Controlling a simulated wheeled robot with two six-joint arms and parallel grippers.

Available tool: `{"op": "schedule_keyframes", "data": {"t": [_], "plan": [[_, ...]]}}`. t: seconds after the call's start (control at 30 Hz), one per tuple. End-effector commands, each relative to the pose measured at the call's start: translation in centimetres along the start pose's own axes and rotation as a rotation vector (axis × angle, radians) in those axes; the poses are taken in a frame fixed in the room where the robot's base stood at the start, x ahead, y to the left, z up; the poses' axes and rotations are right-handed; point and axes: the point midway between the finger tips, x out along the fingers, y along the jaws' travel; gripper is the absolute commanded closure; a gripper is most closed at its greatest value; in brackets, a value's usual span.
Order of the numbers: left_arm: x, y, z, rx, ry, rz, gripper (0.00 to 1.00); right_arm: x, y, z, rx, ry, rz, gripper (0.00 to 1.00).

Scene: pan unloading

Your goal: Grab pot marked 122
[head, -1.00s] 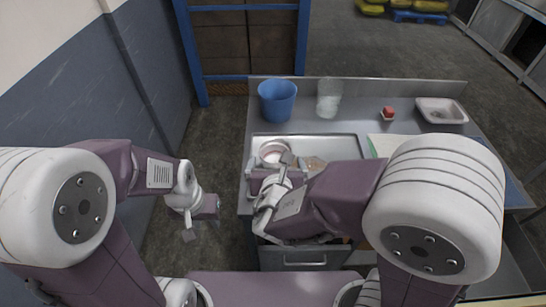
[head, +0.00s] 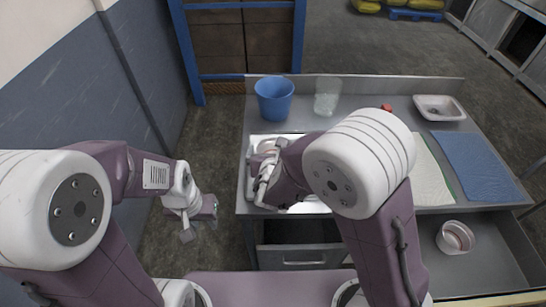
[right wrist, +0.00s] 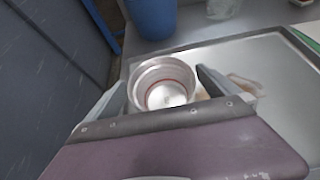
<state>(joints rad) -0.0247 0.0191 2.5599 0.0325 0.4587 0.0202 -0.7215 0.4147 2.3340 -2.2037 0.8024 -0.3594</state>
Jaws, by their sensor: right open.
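A silvery metal pot (right wrist: 163,84) with a reddish line inside stands on the tray, between the two fingers of my right gripper (right wrist: 165,88) in the right wrist view. The fingers are spread on either side; I cannot tell if they touch it. In the head view this pot (head: 268,147) is partly hidden by my right gripper (head: 258,167). A second pot (head: 455,237) sits in the open drawer at the right. No number is readable on either pot. My left gripper (head: 200,221) hangs left of the table; its finger opening is unclear.
The metal tray (head: 249,195) is mostly covered by my right arm. A blue bucket (head: 274,99), a clear container (head: 327,97) and a pale dish (head: 440,108) stand at the back. A pale cloth (head: 430,172) and blue mat (head: 478,165) lie right.

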Motion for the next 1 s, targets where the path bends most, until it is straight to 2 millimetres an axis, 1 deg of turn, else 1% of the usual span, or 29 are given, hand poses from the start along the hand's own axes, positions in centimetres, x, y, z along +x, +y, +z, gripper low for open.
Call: {"op": "schedule_keyframes", "data": {"t": [0.07, 0.1, 0.17, 0.2, 0.23, 0.27, 0.47, 0.57, 0.67, 0.8, 0.83, 0.87, 1.0], "plan": [[0.0, 0.0, 0.0, 0.0, 0.0, 0.0, 0.64, 0.0, 0.0, 0.0, 0.0, 0.0, 0.0, 0.0], [0.0, 0.0, 0.0, 0.0, 0.0, 0.0, 0.64, 0.0, 0.0, 0.0, 0.0, 0.0, 0.0, 0.11], [0.0, 0.0, 0.0, 0.0, 0.0, 0.0, 0.64, -0.1, 0.0, 0.0, 0.0, 0.0, 0.0, 0.28], [0.0, 0.0, 0.0, 0.0, 0.0, 0.0, 0.64, -0.1, 0.0, 0.0, 0.0, 0.0, 0.0, 0.39], [0.0, 0.0, 0.0, 0.0, 0.0, 0.0, 0.64, -0.1, 0.0, 0.0, 0.0, 0.0, 0.0, 0.47], [0.0, 0.0, 0.0, 0.0, 0.0, 0.0, 0.64, -0.1, 0.0, 0.0, 0.0, 0.0, 0.0, 0.53], [0.0, 0.0, 0.0, 0.0, 0.0, 0.0, 0.64, -0.1, 0.0, 0.0, 0.0, 0.0, 0.0, 0.53], [-0.1, 0.0, 0.0, 0.0, 0.0, 0.0, 0.64, -0.3, 0.0, 0.4, 0.001, -0.001, 0.0, 0.53], [-0.4, 0.0, 0.0, 0.0, 0.0, 0.0, 0.64, -0.8, 0.0, 1.4, 0.003, -0.002, 0.001, 0.53], [-1.1, 0.0, -0.1, 0.0, 0.0, 0.0, 0.64, -2.1, 0.1, 3.8, 0.004, -0.004, 0.002, 0.53], [-1.1, 0.0, -0.1, 0.0, 0.0, 0.0, 0.64, -2.3, -0.2, 4.2, 0.005, -0.004, 0.0, 0.53], [-0.7, 0.0, -0.1, 0.0, 0.0, 0.0, 0.64, -2.1, -1.1, 4.3, 0.007, -0.003, -0.003, 0.53], [-0.3, 0.0, 0.0, 0.0, 0.0, 0.0, 0.64, -2.4, -4.3, 6.2, 0.008, -0.004, -0.005, 0.53]]}}
